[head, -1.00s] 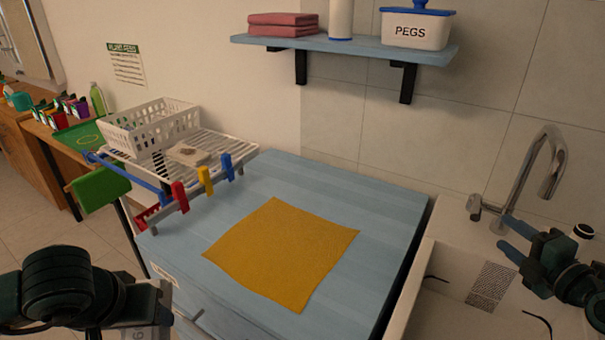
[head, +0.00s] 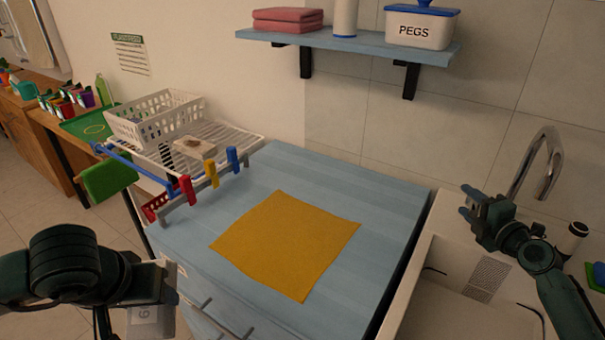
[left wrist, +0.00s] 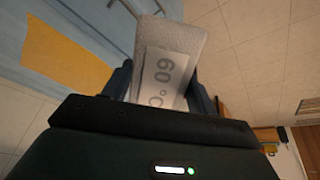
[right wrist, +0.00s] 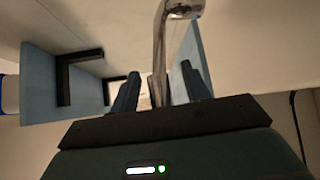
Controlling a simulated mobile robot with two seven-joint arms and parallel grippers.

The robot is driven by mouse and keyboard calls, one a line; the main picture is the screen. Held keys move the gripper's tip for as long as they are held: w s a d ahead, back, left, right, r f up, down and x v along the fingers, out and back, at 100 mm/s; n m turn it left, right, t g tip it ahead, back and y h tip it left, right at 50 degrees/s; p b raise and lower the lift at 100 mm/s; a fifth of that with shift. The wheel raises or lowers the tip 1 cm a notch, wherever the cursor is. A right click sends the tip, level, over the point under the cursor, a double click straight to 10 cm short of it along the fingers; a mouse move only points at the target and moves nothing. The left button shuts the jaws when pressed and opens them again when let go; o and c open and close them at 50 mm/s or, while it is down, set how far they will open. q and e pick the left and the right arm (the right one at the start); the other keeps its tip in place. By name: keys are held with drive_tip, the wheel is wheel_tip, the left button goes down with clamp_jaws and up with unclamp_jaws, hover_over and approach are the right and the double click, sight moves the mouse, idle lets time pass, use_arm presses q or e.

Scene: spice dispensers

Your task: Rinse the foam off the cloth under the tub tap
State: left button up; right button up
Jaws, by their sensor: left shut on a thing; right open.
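A yellow cloth (head: 285,243) lies flat on the blue worktop; I see no foam on it. It also shows in the left wrist view (left wrist: 62,68). My left gripper (head: 165,290) is shut on a pale grey thing (left wrist: 170,38) with a white "60 °C" label; whether it is fabric I cannot tell. The chrome tap (head: 550,165) curves over the white tub (head: 425,300) at the right. My right gripper (head: 467,202) is open and empty, left of the tap's stem in the head view and hiding its lever. In the right wrist view the tap (right wrist: 160,45) appears between the fingers.
A white drying rack (head: 225,140) with a basket (head: 155,118) and coloured pegs (head: 210,172) stands at the worktop's left. A wall shelf (head: 345,42) holds folded pink towels (head: 287,20) and a pegs tub (head: 420,27). A dark-topped bottle (head: 571,240) stands right of the tap.

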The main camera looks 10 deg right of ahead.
drive_tip(key=shift+c, duration=0.6)
clamp_jaws()
